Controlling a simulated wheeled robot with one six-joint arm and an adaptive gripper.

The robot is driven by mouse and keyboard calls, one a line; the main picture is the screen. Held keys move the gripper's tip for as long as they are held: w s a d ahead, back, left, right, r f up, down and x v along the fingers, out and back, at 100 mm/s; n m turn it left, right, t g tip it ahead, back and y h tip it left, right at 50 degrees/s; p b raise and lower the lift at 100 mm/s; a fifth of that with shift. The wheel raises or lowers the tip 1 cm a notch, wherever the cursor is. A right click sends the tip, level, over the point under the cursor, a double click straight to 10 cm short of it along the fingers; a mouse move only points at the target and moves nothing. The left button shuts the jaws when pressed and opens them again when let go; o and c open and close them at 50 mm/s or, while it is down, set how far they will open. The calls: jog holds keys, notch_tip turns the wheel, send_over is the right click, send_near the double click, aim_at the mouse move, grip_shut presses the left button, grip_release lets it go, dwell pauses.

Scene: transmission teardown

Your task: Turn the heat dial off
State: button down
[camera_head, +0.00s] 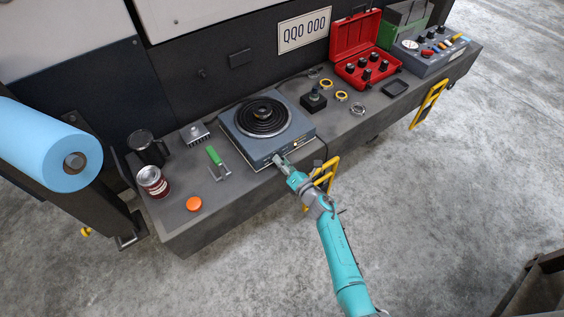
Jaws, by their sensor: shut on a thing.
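A blue-grey hot plate (244,138) with a black spiral coil (264,116) stands on the dark workbench. A dark part sits in the middle of the coil. My turquoise arm reaches up from the lower right, and my gripper (280,160) is at the hot plate's front face. The gripper is shut on the heat dial there. The dial itself is hidden behind the fingers, so its setting cannot be seen. A small light orange spot (296,144) shows on the front face, right of the gripper.
On the bench (240,200), a green-handled tool (213,155), a can (152,181) and an orange round thing (194,204) lie to the left. A red case (355,45) and a control box (432,52) stand to the right. A yellow handle (328,172) is near my arm.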

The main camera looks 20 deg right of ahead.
jog(key=n, duration=0.4)
jog(key=shift+f+n, duration=0.1)
jog(key=shift+n, duration=0.2)
jog(key=n, duration=0.4)
jog(key=shift+n, duration=0.3)
jog(key=c, duration=1.1)
grip_release()
jog(key=v, duration=1.2)
